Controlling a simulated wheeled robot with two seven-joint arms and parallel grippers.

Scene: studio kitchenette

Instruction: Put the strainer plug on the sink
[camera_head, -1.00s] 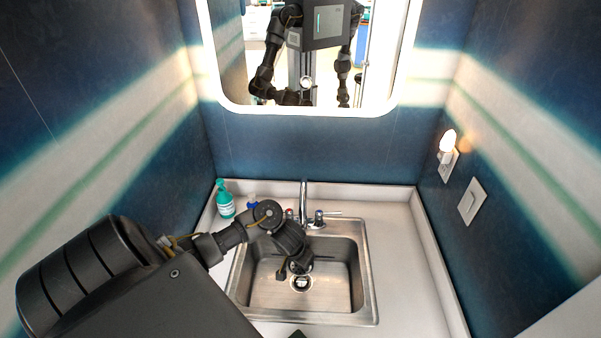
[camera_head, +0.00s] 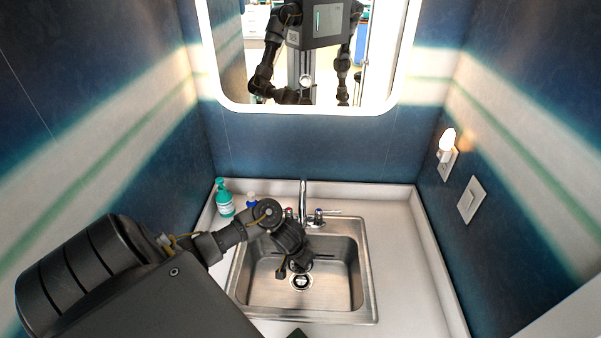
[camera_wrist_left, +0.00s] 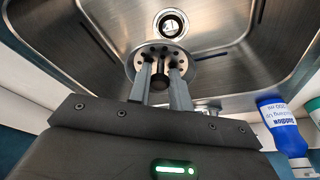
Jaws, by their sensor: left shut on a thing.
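The strainer plug (camera_wrist_left: 161,52) is a round metal disc with holes and a dark central knob. My left gripper (camera_wrist_left: 160,73) is shut on its knob and holds it above the sink basin. The sink (camera_head: 262,294) is a steel basin set in the counter. Its round drain (camera_head: 301,282) lies in the basin floor, below my left gripper (camera_head: 295,266) in the head view. The drain also shows just beyond the plug in the left wrist view (camera_wrist_left: 170,23). In the head view my gripper largely hides the plug. My right gripper is not directly visible.
A faucet (camera_head: 303,200) with handles stands behind the basin. A teal bottle (camera_head: 224,198) and a blue bottle (camera_head: 252,200) stand at the back left; the blue one shows in the wrist view (camera_wrist_left: 283,125). The counter right of the sink is clear.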

